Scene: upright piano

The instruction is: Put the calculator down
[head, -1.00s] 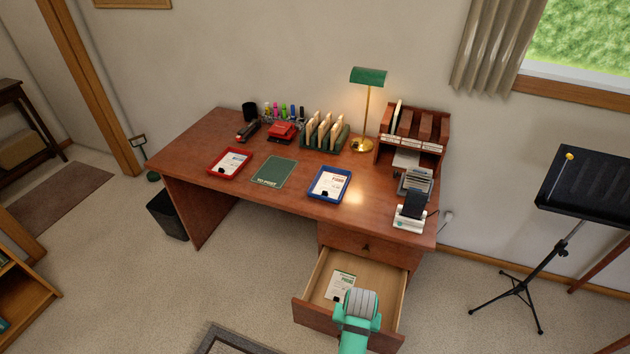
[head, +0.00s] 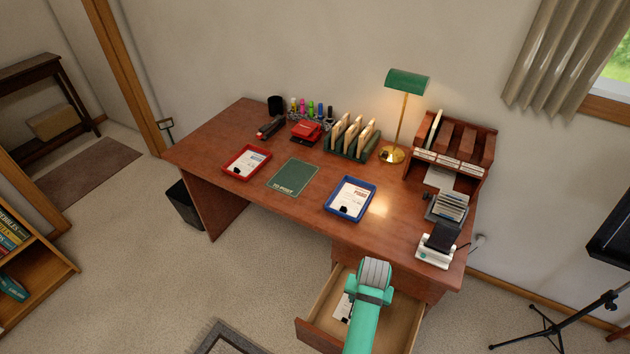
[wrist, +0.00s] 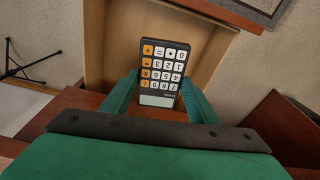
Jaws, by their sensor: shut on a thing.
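The dark calculator (wrist: 162,65) has orange and white keys and a grey display. In the wrist view it is held between the two green fingers of my gripper (wrist: 158,98). It is over the open wooden drawer (wrist: 112,40) and I cannot tell its height above the drawer floor.
The desk (head: 235,207) holds a red tray (head: 229,171), a green mat (head: 292,175), a blue tray (head: 329,209), a card file (head: 448,207) and a label printer (head: 435,257). A music stand (head: 608,298) is at right.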

